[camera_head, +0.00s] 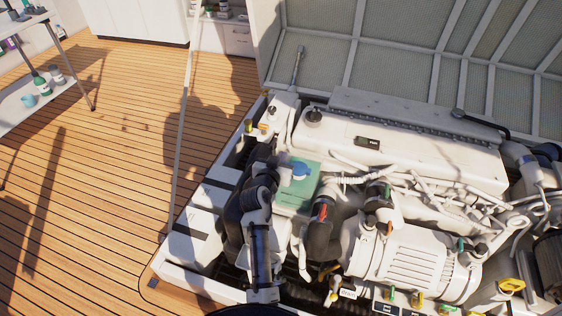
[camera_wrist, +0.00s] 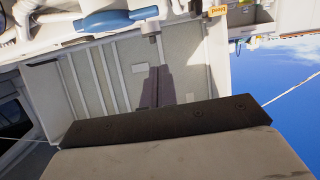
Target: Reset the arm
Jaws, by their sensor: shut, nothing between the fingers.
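My arm (camera_head: 258,215) rises from the bottom middle of the head view and bends over the left side of the open engine bay. Its end is near a green box (camera_head: 297,188) with a blue handle or cap (camera_head: 299,169). My gripper (camera_wrist: 165,122) fills the lower part of the wrist view as a dark and grey block. It is shut and holds nothing. Its fingertips are hard to make out in the head view.
The white engine (camera_head: 405,255), with hoses and coloured caps, fills the right. The raised hatch lid (camera_head: 410,45) stands behind it. A thin pole (camera_head: 183,130) rises left of the bay. A shelf table (camera_head: 28,95) with bottles stands far left. The wooden deck (camera_head: 110,200) between is clear.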

